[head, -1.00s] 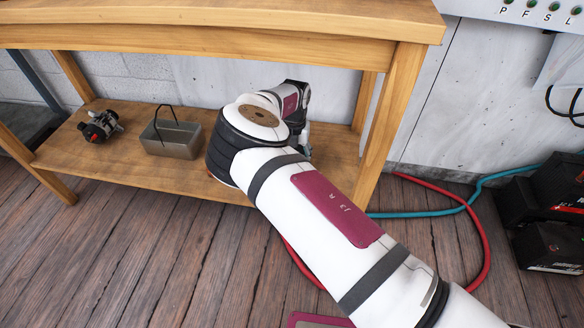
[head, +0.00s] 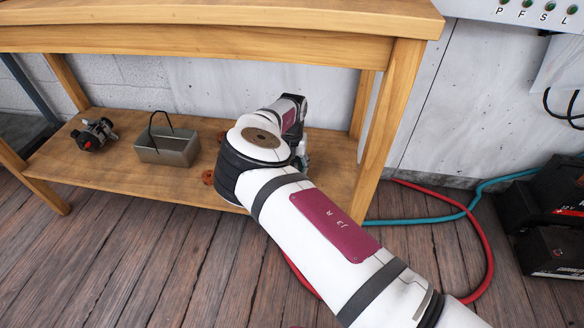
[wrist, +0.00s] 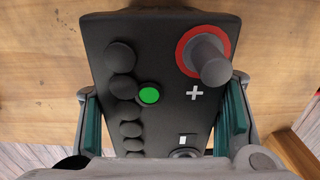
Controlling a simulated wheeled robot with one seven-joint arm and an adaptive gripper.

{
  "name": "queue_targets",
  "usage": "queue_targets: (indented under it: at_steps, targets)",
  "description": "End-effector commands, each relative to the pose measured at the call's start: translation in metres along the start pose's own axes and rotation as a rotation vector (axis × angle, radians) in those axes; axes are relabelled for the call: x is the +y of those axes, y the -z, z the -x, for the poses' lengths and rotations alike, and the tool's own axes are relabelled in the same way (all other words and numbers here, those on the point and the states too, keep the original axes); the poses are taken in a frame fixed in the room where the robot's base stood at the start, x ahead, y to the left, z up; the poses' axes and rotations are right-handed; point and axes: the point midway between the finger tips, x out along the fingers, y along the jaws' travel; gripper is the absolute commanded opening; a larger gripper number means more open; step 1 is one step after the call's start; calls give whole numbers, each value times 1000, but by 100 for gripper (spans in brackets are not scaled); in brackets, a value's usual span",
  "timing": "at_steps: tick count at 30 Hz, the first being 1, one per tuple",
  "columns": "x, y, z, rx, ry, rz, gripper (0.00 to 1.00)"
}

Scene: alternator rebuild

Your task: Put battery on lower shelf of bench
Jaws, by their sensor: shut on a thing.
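The battery (wrist: 152,60) is a black block with round caps, a green dot and a plus sign by a red-ringed post. It fills the middle of the wrist view. My gripper (wrist: 163,115) is shut on it, with a teal pad on each side. Wood shows beneath and around the battery; I cannot tell whether it touches that surface. In the head view, my gripper is mostly hidden behind my arm, over the right part of the lower shelf (head: 335,160) of the wooden bench (head: 200,42). The battery is hidden there.
A metal box with a handle (head: 168,152) and a dark mechanical part (head: 94,134) stand on the shelf's left half. A small orange-red part (head: 208,177) lies beside my arm. The bench's front right leg (head: 390,130) is close right. Dark batteries (head: 555,250) stand far right.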

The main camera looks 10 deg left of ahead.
Motion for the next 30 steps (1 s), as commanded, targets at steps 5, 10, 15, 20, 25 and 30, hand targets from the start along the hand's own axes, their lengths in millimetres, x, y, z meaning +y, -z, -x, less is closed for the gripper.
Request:
queue_targets:
  at_steps: [5,10,15,20,25,30]
  targets:
    - [0,0,-2,0,0,0,76]
    - [0,0,-2,0,0,0,78]
    - [0,0,-2,0,0,0,78]
    - [0,0,7,0,0,0,78]
    - [1,0,30,-1,-2,0,78]
    - [0,0,59,0,-1,-1,78]
